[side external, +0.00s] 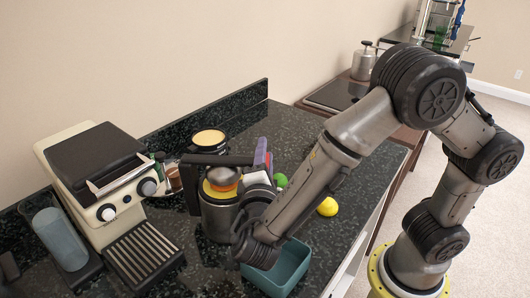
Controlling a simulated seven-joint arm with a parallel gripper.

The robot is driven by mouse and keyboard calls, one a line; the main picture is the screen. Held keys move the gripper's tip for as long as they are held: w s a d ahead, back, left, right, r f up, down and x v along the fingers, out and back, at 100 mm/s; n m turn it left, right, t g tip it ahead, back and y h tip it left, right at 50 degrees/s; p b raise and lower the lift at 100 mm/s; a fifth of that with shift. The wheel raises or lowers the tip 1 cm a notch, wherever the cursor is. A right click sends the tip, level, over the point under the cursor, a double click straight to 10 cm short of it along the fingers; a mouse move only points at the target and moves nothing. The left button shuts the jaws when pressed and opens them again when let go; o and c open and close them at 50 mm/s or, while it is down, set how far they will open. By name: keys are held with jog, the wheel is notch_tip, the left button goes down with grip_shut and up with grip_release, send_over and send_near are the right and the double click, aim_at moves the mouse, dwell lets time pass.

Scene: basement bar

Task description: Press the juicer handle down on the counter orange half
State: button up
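The juicer (214,222) is a grey cylinder on the dark counter, left of my arm's wrist. Its black handle (212,159) spans above the top, with a dark upright at the left. An orange half (222,176) sits on top in a yellow ring, under the handle. My gripper (257,188) is at the juicer's right side, near the orange half. My wrist overlaps it, so its fingers do not show clearly, and I cannot tell whether it touches the juicer.
A cream coffee machine (92,165) stands at left, with a blue cup (60,238) beside it. A teal bin (290,270) lies below my wrist. A yellow lemon (327,207) and green fruit (281,180) lie to the right.

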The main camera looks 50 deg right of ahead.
jog(key=shift+o, duration=0.6)
